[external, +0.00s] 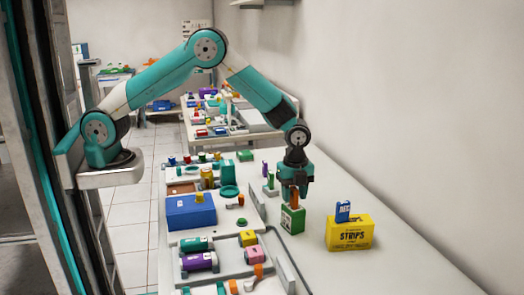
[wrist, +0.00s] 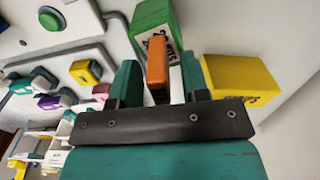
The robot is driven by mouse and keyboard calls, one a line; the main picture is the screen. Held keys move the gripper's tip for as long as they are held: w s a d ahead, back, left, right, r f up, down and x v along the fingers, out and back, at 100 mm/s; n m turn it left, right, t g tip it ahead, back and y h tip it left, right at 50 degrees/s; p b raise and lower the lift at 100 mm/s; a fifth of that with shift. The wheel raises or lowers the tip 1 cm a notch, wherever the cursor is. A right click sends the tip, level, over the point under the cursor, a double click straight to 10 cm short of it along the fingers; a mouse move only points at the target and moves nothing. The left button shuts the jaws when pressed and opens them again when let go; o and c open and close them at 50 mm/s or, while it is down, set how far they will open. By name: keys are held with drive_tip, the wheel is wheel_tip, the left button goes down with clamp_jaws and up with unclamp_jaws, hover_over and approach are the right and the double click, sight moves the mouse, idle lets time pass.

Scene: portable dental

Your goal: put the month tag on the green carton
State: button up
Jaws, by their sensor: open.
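The green carton (external: 291,222) stands on the white counter under my gripper; it also shows in the wrist view (wrist: 152,14). An orange tag (external: 294,200) appears to stand upright at the carton's top. My gripper (external: 294,190) points down with its fingers apart. In the wrist view, the orange tag (wrist: 157,68) sits between the open fingers (wrist: 162,85), with gaps visible beside it. Any lettering on this tag cannot be read. A blue tag marked DEC (external: 343,211) stands on the yellow STRIPS carton (external: 349,234) to the right.
A blue box (external: 190,212) and several coloured pieces lie on trays to the left. A purple and a green upright piece stand just behind my gripper. The wall (external: 390,110) bounds the right; the counter's front right is clear.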

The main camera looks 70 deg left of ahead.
sight(294, 187)
wheel_tip(294, 187, up, 11)
drive_tip(key=shift+f+b, duration=0.15)
drive_tip(key=shift+b, duration=0.75)
drive_tip(key=s+a+r+n+y, duration=0.1)
drive_tip(key=s+a+r+n, duration=0.5)
drive_tip(key=a, duration=0.4)
drive_tip(key=s+a+r+n+y, duration=0.1)
drive_tip(key=s+a+r+n, duration=0.2)
drive_tip(key=s+a+n, duration=0.6)
drive_tip(key=s+a+n+y, duration=0.1)
drive_tip(key=s+a+n, duration=0.3)
drive_tip(key=s, duration=0.4)
drive_tip(key=s+a+n+y, duration=0.1)
drive_tip(key=s+a+n, duration=0.4)
drive_tip(key=s, duration=0.4)
drive_tip(key=shift+s+a+r+n, duration=0.15)
drive_tip(key=shift+s+a+n, duration=0.15)
drive_tip(key=shift+n, duration=0.3)
